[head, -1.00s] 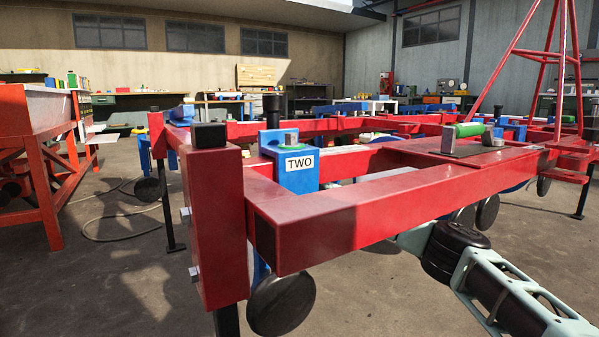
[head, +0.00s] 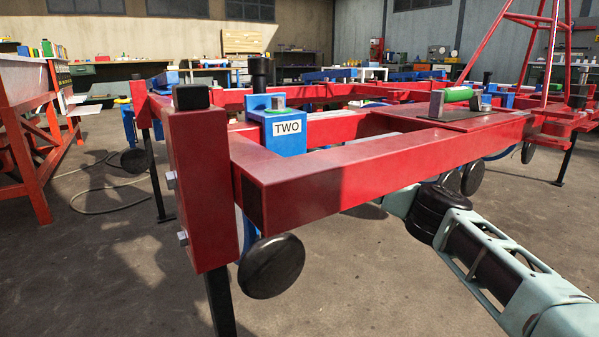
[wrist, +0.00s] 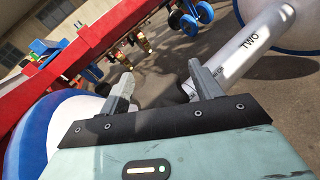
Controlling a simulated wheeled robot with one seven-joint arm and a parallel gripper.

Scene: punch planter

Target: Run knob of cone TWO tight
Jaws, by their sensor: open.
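In the wrist view my gripper (wrist: 164,88) is open, one grey finger on each side of a dark, lobed shape (wrist: 160,86) that may be the knob. I cannot tell whether the fingers touch it. A silver tube marked TWO (wrist: 245,50) runs up to the right, close to the right finger. In the head view a blue block labelled TWO (head: 286,138) sits in the corner of a red frame (head: 370,165), with a metal nut and a green ring on top. My gripper is hidden there behind the frame; only my arm shows at lower right.
A black disc (head: 271,266) hangs under the frame's near corner. A red post (head: 198,188) stands at that corner. In the wrist view large white-and-blue rounded bodies (wrist: 60,125) flank the gripper, and a red beam (wrist: 90,45) crosses upper left. Open floor lies in front.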

